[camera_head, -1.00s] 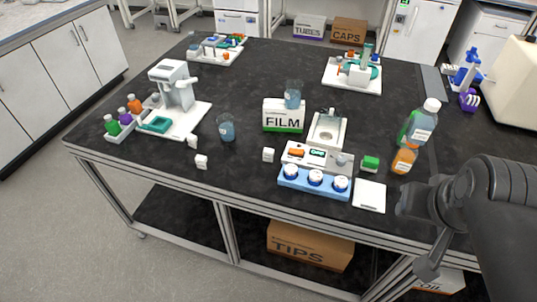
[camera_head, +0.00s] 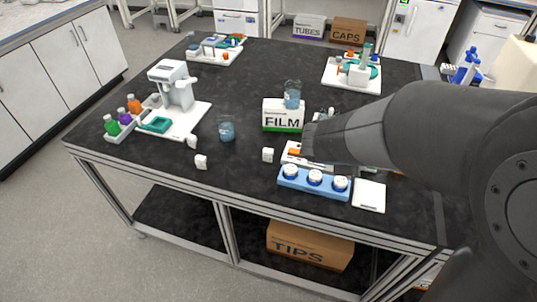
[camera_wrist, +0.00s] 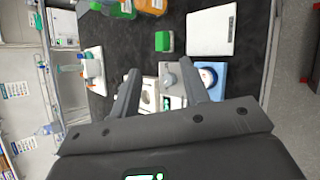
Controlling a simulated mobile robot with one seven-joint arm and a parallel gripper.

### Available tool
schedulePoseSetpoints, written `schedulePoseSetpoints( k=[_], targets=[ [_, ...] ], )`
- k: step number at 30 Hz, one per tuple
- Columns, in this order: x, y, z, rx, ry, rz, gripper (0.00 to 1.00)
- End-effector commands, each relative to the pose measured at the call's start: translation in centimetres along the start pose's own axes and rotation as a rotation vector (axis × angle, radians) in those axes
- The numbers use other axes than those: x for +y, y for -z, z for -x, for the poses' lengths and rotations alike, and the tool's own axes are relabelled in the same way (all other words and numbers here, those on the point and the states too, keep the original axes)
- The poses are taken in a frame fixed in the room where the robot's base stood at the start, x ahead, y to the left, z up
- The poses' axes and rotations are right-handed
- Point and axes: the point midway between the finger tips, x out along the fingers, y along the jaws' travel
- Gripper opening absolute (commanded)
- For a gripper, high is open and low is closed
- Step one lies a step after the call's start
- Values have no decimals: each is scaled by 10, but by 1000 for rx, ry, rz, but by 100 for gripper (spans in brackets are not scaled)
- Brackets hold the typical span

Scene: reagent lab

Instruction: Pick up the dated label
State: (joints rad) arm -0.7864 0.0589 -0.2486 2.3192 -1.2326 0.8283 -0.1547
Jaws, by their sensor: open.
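I cannot pick out the dated label for certain. A pale tray (camera_head: 291,159) behind the blue rack carries an orange item (camera_head: 294,152); my arm covers its right part, where a small dark and green piece showed before. In the wrist view this tray (camera_wrist: 174,100) lies between my fingers, with a small green mark (camera_wrist: 165,103) on it. My gripper (camera_wrist: 159,69) is open and empty, its fingers above the tray. In the head view my gripper (camera_head: 308,142) is over the tray's right part, its fingertips hard to separate.
A blue rack (camera_head: 298,184) with white-capped pots stands in front of the tray. A white pad (camera_head: 369,196) lies to its right. The FILM box (camera_head: 283,115) and a blue beaker (camera_head: 227,128) stand behind and left. A green block (camera_wrist: 164,41) is near.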

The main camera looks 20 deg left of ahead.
Motion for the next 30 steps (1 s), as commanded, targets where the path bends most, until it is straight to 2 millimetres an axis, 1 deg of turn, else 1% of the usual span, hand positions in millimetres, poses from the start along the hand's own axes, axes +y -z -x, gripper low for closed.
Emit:
schedulePoseSetpoints(
  k=[1,5,6,7,8,9,11,12,15,18,19,21,23,26,30],
  targets=[
    [4,25,-2,-1,-48,111,42],
    [16,83,0,-4,-188,376,42],
    [18,102,1,-5,-233,459,42],
    [19,117,3,-6,-268,521,42],
    [20,132,5,-7,-303,582,42],
    [20,152,8,-8,-350,664,42],
    [17,182,13,-10,-420,783,42],
    [15,200,17,-12,-465,857,42],
    [7,241,27,-15,-566,1016,42],
    [-1,269,35,-18,-638,1126,42],
    [-3,275,37,-19,-654,1150,42],
    [-6,284,39,-21,-680,1189,42],
    [-7,290,39,-22,-692,1207,42],
    [-2,294,30,-24,-695,1213,42],
    [9,302,12,-24,-694,1211,42]
  ],
)
